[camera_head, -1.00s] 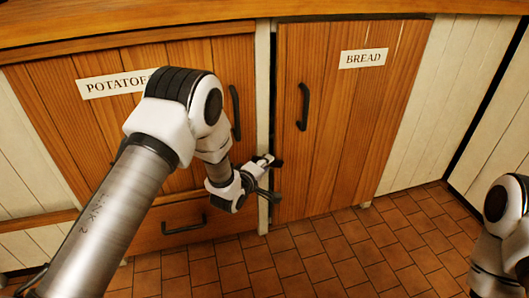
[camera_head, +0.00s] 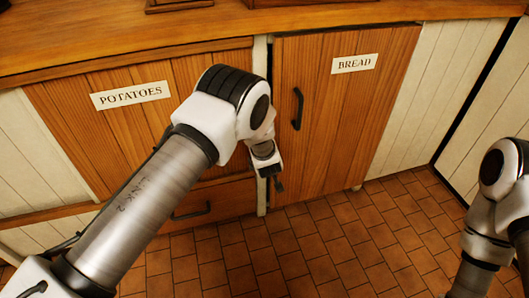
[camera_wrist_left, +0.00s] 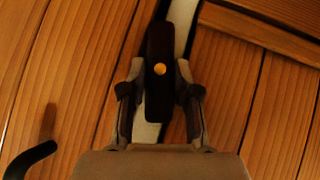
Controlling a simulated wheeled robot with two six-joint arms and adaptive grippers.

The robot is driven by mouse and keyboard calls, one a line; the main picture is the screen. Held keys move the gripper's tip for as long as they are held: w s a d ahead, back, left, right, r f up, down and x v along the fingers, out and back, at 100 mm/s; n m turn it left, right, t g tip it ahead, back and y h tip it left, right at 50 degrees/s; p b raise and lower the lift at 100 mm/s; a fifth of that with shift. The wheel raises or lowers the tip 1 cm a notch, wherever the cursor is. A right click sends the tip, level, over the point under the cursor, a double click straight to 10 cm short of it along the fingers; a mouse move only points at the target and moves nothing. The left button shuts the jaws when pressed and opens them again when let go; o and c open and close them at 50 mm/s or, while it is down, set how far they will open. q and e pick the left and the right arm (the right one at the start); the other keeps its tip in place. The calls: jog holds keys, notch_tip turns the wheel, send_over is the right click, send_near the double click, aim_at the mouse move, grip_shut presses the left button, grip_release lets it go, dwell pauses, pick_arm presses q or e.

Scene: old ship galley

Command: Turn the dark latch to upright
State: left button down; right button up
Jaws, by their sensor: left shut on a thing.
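The dark latch (camera_wrist_left: 159,45) is a long, narrow bar with a round brass-coloured screw, seen in the left wrist view. It lies lengthwise along the pale post (camera_wrist_left: 146,125), close to its direction, with a slight angle between them. My left gripper (camera_wrist_left: 160,94) is shut on the latch, with one finger on each side. In the head view my left gripper (camera_head: 268,168) is low at the post between the two cabinet doors, and I cannot make out the latch there. My right gripper is out of view; only part of that arm shows at the right edge.
The POTATOES door (camera_head: 85,125) is left of the post and the BREAD door (camera_head: 340,125) right of it, both closed. The BREAD door has a dark handle (camera_head: 297,108). A drawer with a handle (camera_head: 191,211) is below left. The tiled floor (camera_head: 310,250) is clear.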

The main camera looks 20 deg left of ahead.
pick_arm(q)
jog(key=shift+d+m+g+y+p, duration=0.1)
jog(key=shift+m+g+y+p, duration=0.2)
jog(key=shift+y+p, duration=0.3)
jog(key=shift+w, duration=0.1)
jog(key=c, duration=0.8)
grip_release()
jog(key=shift+c, duration=0.2)
jog(key=v, duration=0.7)
jog(key=shift+r, duration=0.2)
